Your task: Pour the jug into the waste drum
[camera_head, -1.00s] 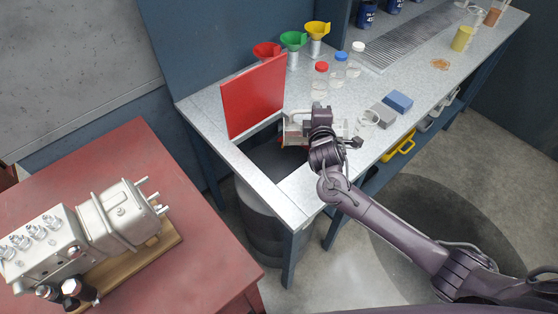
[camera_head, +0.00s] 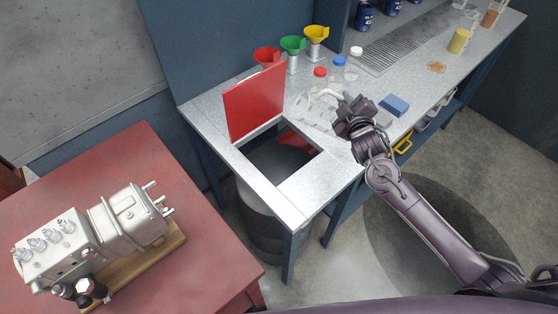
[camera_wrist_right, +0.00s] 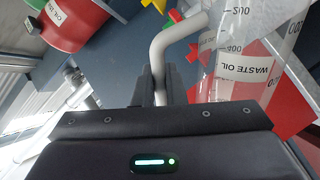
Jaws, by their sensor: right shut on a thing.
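My right gripper (camera_head: 345,105) is shut on the pale handle of the clear jug (camera_head: 315,106). The wrist view shows the handle between the fingers (camera_wrist_right: 160,85) and the jug's marked, see-through wall (camera_wrist_right: 225,45). I see no dark liquid in it, but its exact tilt is hard to tell. The waste drum (camera_head: 265,215) stands under that opening, mostly hidden by the bench; a red part (camera_head: 298,142) shows inside the opening. My left gripper is not in view.
A red panel (camera_head: 255,103) stands upright at the opening's back left edge. Red, green and yellow funnels (camera_head: 316,33) and capped bottles (camera_head: 339,68) stand behind. A blue block (camera_head: 396,104) lies to the right. A metal engine part (camera_head: 130,210) sits on the red table at left.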

